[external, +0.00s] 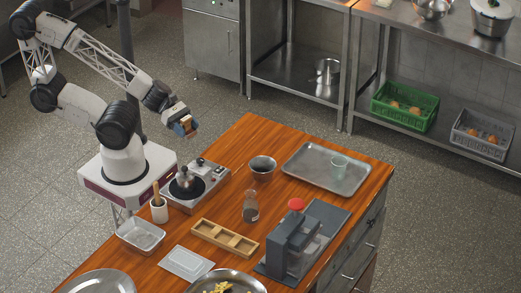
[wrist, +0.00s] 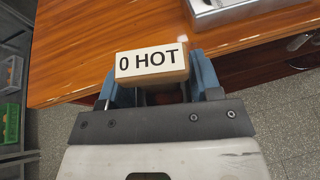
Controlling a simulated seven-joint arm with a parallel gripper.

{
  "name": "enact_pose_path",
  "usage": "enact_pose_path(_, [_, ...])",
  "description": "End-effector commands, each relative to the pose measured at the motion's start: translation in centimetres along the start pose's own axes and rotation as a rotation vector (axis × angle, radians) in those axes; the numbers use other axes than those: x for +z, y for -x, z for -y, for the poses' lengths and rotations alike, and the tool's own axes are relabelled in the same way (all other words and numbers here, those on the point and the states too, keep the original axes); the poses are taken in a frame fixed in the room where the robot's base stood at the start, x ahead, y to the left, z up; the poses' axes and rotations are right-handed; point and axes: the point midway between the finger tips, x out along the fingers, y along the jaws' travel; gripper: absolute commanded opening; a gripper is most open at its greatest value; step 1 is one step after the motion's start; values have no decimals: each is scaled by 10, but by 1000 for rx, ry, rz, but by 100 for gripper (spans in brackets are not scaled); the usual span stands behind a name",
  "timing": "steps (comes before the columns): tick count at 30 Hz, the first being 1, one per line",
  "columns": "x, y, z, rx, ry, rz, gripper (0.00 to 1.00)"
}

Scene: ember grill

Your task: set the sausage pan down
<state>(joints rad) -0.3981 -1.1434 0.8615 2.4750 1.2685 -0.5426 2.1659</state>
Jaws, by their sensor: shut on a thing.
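My gripper (external: 185,128) is raised above the far left corner of the table, well clear of the tabletop. In the wrist view its blue fingers (wrist: 158,88) are shut on a small wooden block (wrist: 151,62) with a white face reading "0 HOT". A round pan (external: 225,284) with yellow food in it stands at the front edge of the external view, partly cut off. I cannot make out sausages in it. A hot plate (external: 210,176) with a dark knobbed vessel (external: 184,184) on it stands near my base; its metal corner shows in the wrist view (wrist: 225,10).
On the wooden table stand a dark bowl (external: 262,167), a metal tray (external: 300,170) with a pale green cup (external: 339,163), a shaker (external: 251,207), a wooden divided box (external: 225,239), a grey machine (external: 291,246) and a utensil pot (external: 159,210). Bare wood lies behind the bowl.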

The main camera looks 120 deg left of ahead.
Motion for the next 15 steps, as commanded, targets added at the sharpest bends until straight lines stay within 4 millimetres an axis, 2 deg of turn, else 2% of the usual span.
enact_pose_path(15, [14, -25, -52, -91, -50, 3, 29])
